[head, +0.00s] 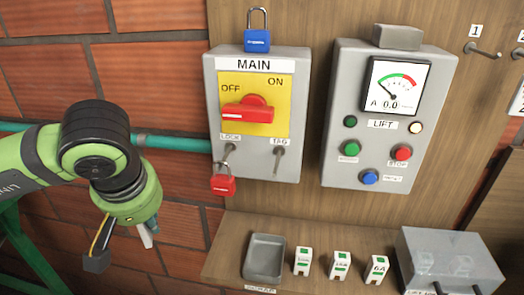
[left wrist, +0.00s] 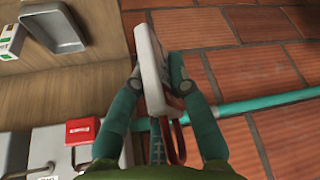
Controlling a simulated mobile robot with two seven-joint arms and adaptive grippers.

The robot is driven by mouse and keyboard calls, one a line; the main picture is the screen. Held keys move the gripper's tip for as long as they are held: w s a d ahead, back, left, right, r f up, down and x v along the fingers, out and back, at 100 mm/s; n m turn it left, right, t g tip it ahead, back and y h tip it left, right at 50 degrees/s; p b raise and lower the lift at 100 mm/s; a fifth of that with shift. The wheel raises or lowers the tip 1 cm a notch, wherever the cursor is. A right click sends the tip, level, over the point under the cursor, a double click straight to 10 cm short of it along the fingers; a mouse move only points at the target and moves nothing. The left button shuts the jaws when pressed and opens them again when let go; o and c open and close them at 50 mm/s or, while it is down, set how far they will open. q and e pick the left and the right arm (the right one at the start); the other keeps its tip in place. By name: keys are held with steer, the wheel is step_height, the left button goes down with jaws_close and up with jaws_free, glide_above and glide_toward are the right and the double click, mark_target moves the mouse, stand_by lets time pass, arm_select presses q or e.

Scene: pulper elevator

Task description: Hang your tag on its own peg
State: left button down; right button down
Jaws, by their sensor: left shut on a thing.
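My left gripper (head: 148,230) is at the left of the head view, before the brick wall, left of and below the grey MAIN box (head: 212,100). In the left wrist view its fingers (left wrist: 156,86) are shut on a white tag (left wrist: 150,62), seen nearly edge-on, with a red loop (left wrist: 180,145) at its lower end. The tag's writing cannot be read. On the MAIN box, the peg under TAG (head: 279,153) is bare. A red padlock (head: 223,184) hangs at the peg under LOCK (head: 230,148). A numbered peg 1 (head: 485,50) at the upper right is bare. My right gripper is not seen.
A red switch handle (head: 250,110) points to OFF. A blue padlock (head: 257,40) stands on the box. The LIFT panel (head: 340,120) is to the right. A shelf below holds a grey tray (head: 264,258), small white blocks (head: 340,265) and a clear-lidded box (head: 450,262).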

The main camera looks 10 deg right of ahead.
arm_select(q)
steer(key=s+d+r+n+g+y+p, duration=0.1)
steer(key=s+d+n+g+y+p, duration=0.1)
steer(key=s+d+n, duration=1)
steer(key=shift+s+d+r+g+y, duration=0.4)
steer(key=shift+s+d+g+y, duration=0.25)
steer(key=shift+s+d, duration=0.85)
steer(key=shift+w+d, duration=0.1)
steer(key=shift+w, duration=0.15)
